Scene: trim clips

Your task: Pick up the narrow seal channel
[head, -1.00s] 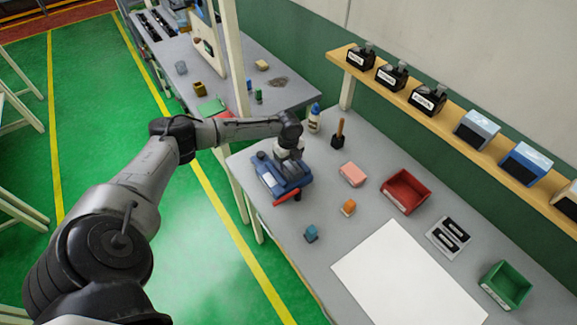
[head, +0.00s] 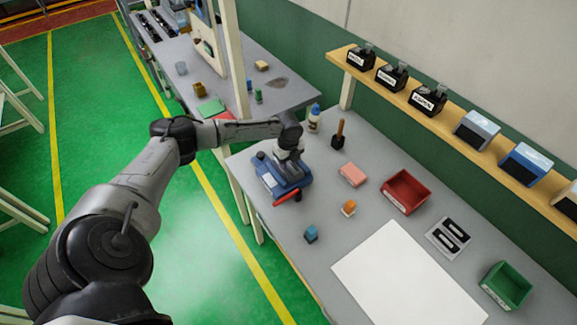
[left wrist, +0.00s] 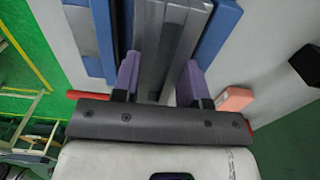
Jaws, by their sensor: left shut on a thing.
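My left gripper (head: 288,168) is over a blue fixture (head: 268,179) with a red handle on the left part of the workbench. In the left wrist view, its two purple fingers (left wrist: 159,76) are shut on either side of a long grey metal channel (left wrist: 166,35), which I take for the narrow seal channel. Blue parts of the fixture (left wrist: 217,32) flank the channel there. I cannot tell whether the channel still touches the fixture. In the head view my gripper and wrist mostly hide the channel. My right gripper is not in view.
Right of the fixture are a pink block (head: 353,174), an orange block (head: 348,208), a blue block (head: 311,234) and a red bin (head: 405,192). A bottle (head: 314,118) and a brush (head: 339,135) stand behind. A white sheet (head: 405,278) and green bin (head: 507,286) lie further right.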

